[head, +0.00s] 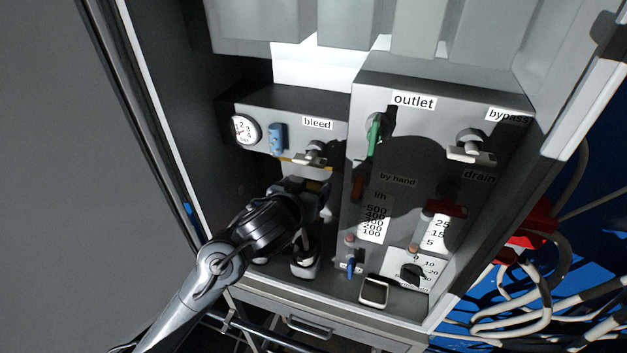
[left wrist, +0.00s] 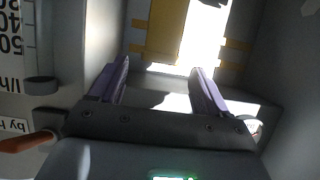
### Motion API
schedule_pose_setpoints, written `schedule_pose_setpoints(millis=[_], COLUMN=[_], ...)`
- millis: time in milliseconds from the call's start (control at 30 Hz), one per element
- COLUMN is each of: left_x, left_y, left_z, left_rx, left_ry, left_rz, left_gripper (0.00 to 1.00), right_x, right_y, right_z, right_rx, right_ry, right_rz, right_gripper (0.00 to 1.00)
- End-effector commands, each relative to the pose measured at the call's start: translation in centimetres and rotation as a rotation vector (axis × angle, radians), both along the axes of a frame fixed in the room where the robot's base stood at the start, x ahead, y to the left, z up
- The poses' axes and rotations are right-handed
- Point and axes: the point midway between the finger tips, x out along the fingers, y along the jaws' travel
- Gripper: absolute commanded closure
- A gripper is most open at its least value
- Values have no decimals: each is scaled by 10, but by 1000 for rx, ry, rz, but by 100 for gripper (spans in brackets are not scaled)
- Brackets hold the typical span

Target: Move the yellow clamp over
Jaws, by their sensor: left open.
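In the left wrist view, a yellow upright piece (left wrist: 166,28) with small yellow tabs at its sides lies beyond my fingers, partly in bright light. It may be the yellow clamp; I cannot tell its full shape. In the head view only a thin yellow edge (head: 290,160) shows below the bleed panel, above my arm. My left gripper (left wrist: 158,82) is open, its two purple fingers apart with nothing visible between them. In the head view my left arm reaches into the left bay and its own links hide most of the gripper. My right gripper is not in view.
The bleed panel (head: 265,125) has a gauge (head: 243,130) and a blue handle (head: 278,138). To the right stand a green outlet handle (head: 374,136), a bypass valve (head: 470,148) and flow scales. An orange-red lever (left wrist: 28,142) is close to my left wrist. Cables hang outside right.

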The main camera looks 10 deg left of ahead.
Motion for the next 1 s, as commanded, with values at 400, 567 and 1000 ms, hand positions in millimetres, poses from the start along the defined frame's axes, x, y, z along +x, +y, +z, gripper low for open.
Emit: schedule_pose_setpoints(millis=[400,567,1000], left_x=[41,43,43], left_y=[-5,-6,-5], left_z=[-16,-18,-18], left_rx=[-1,-1,-1], left_ry=[0,0,0], left_rz=[0,0,0], left_gripper=[23,23,62], right_x=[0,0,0], right_y=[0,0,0], right_z=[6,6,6], right_rx=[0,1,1], right_ry=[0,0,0], right_rz=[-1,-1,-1], right_gripper=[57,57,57])
